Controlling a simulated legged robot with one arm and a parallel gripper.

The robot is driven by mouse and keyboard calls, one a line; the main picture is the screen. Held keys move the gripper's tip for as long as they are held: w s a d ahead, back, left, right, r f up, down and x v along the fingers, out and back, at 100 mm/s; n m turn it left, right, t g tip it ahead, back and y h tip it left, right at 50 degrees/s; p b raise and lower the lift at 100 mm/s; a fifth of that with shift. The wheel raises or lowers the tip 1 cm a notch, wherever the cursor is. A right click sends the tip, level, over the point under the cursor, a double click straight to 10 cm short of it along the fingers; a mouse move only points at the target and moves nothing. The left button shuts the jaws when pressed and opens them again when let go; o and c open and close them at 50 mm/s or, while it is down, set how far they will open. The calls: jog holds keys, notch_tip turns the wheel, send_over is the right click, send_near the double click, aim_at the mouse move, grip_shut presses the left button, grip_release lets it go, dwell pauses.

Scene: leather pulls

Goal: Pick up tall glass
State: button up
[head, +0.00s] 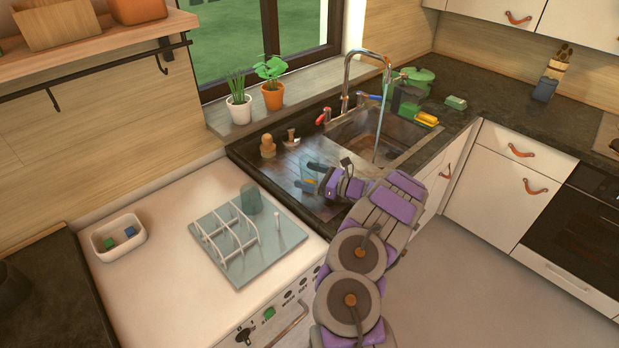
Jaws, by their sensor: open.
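A clear, bluish glass (306,172) appears to stand on the dark drainboard left of the sink basin; it looks like the tall glass. My gripper (311,177) reaches in from the right, low over the drainboard. Its jaws are open and its fingertips are at the glass. They overlap it in the picture, and I cannot tell whether they touch it or reach around it. My gripper hides part of the glass. Another glass, greenish (250,199), stands on the drying rack (222,262).
A wooden figure (268,147) and a brush (291,136) stand at the drainboard's back edge. Water runs from the faucet (366,54) into the basin (402,132). Potted plants (272,95) line the sill. A white tub (118,238) sits left of the rack.

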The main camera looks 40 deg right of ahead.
jog(key=c, duration=1.2)
jog(key=shift+r, duration=0.1)
